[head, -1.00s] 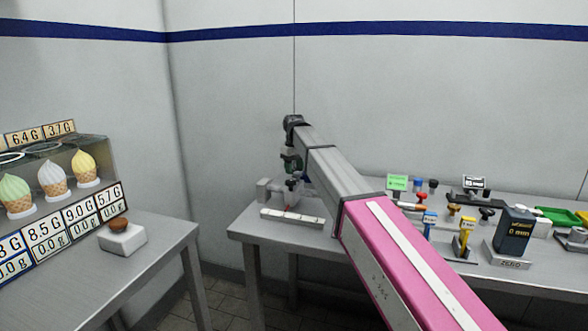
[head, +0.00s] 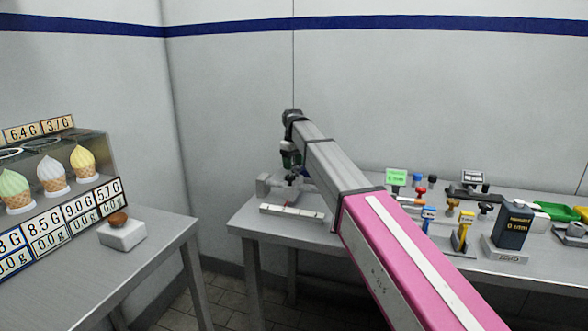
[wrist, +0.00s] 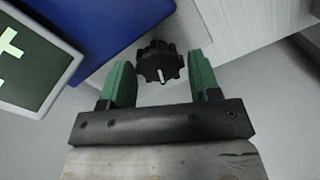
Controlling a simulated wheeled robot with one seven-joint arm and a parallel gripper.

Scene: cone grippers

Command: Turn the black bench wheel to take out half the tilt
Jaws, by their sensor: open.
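In the wrist view, a black knobbed wheel (wrist: 158,62) with a small pale mark on its face lies just beyond my gripper (wrist: 161,76). The gripper's green fingers are open, one on each side of the wheel's outline. A gap shows on both sides, and I cannot see contact. In the head view, my gripper (head: 291,160) is over the left end of the back bench, beside a grey fixture (head: 266,184). The wheel cannot be made out clearly there.
A pale bar (head: 292,211) lies on the bench in front of the fixture. Knobs, a green display (head: 396,177) and a green tray (head: 555,210) stand to the right. A second table at left holds cones (head: 83,160) and a white block (head: 122,236).

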